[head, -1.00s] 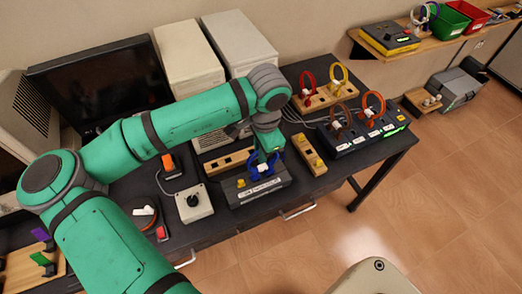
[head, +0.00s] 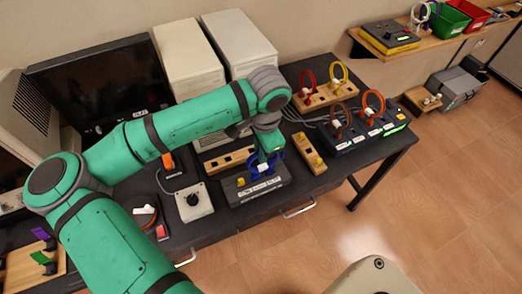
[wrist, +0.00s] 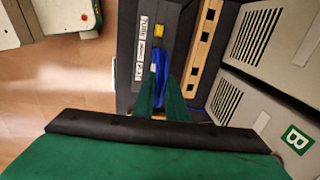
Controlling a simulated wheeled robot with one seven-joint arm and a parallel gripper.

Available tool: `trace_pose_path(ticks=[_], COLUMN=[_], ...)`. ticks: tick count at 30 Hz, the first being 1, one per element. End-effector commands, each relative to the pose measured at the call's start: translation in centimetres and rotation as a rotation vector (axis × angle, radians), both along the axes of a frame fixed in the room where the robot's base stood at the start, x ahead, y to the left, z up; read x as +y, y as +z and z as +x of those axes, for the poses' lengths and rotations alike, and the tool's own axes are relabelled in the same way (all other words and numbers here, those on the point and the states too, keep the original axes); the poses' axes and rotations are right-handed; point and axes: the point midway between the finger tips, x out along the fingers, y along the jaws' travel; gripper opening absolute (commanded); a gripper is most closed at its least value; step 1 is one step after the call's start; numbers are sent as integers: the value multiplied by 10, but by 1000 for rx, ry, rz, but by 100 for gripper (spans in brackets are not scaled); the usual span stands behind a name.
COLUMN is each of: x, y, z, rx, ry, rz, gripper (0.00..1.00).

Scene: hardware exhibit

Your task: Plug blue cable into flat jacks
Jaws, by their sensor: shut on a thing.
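The blue cable (head: 255,174) is a looped cable with a white label, standing at the dark grey panel box (head: 242,194) on the table. It also shows in the wrist view (wrist: 158,62) between my fingers. My gripper (head: 268,158) points down and is shut on the blue cable at the box. The box has white labels on its front and a yellow piece at its left. Whether the plug ends sit in the jacks is hidden by the fingers and too small to tell.
A wooden strip with sockets (head: 230,160) lies behind the box, and a wooden block with yellow pieces (head: 309,153) stands to its right. A white box with a black knob (head: 194,202) is to the left. Red and yellow loops (head: 322,94) stand farther back.

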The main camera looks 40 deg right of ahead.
Motion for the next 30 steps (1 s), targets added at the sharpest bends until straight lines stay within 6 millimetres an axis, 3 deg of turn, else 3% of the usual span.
trace_pose_path(ticks=[8, 9, 11, 18, 21, 30], x=[0, 0, 0, 0, 0, 0], y=[0, 0, 0, 0, 0, 0], z=[0, 0, 0, 0, 0, 0], rx=[-1, -1, -1, 0, 0, 0], ry=[0, 0, 0, 0, 0, 0], rz=[0, 0, 0, 1, 1, 0], gripper=[0, 17, 31, 36, 59, 59])
